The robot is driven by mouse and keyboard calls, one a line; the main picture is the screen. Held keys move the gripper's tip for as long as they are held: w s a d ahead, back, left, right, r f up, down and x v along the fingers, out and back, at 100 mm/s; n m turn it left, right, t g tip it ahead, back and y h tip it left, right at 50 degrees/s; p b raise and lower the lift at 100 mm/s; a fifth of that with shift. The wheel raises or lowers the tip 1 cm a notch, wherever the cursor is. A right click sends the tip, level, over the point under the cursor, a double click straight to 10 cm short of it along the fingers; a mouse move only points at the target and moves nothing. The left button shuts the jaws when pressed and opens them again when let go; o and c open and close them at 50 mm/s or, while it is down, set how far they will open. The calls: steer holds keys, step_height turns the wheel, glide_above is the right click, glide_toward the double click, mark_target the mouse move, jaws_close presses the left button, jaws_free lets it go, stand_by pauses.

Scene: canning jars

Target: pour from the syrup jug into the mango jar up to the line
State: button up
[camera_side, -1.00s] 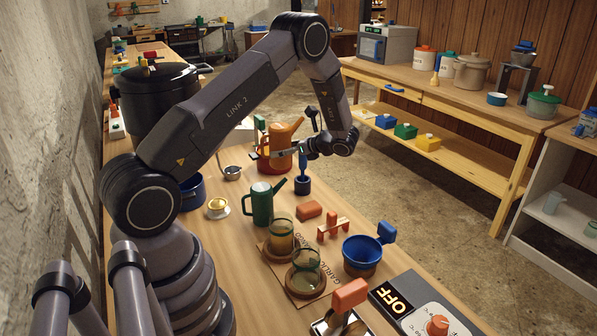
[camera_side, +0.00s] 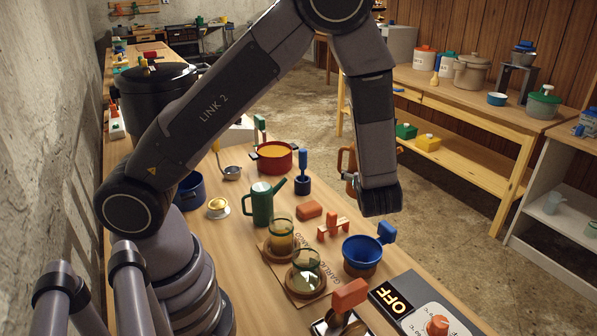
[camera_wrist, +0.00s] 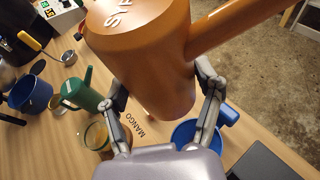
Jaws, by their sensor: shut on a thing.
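The orange syrup jug (camera_wrist: 145,50), lettered "SY…", is held in my gripper (camera_wrist: 163,88), its fingers closed on both sides. In the side view the jug (camera_side: 349,172) is mostly hidden behind my arm, above the bench's far edge, right of the jars; its tilt is hard to judge. The mango jar (camera_side: 281,240), glass with amber contents, stands on a round coaster near the green jug. It also shows in the wrist view (camera_wrist: 96,136), beside the word MANGO. The jug is apart from it. The line on the jar is too small to read.
A second glass jar (camera_side: 306,272) stands nearer on the same mat. A red pot (camera_side: 273,158) stands farther back.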

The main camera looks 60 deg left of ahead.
steer(key=s+a+f+n+g, duration=0.2)
steer(key=s+a+n+g, duration=0.1)
steer(key=s+g, duration=0.2)
steer(key=s+a+f+n+g+y, duration=0.1)
steer(key=s+a+f+n+g, duration=0.1)
steer(key=s, duration=0.8)
steer(key=s+a+f+n+g, duration=0.3)
steer(key=s+a+n+g, duration=0.1)
steer(key=s+g, duration=0.3)
steer(key=shift+s+a+n+g, duration=0.25)
steer(key=shift+n+g, duration=0.65)
steer(key=shift+w, duration=0.1)
steer(key=shift+s+m+g+y, duration=0.3)
steer(key=shift+m+y, duration=0.1)
steer(key=shift+s+m+g+y, duration=0.3)
steer(key=shift+s+m+g, duration=0.15)
steer(key=shift+m, duration=0.45)
stand_by(3.5)
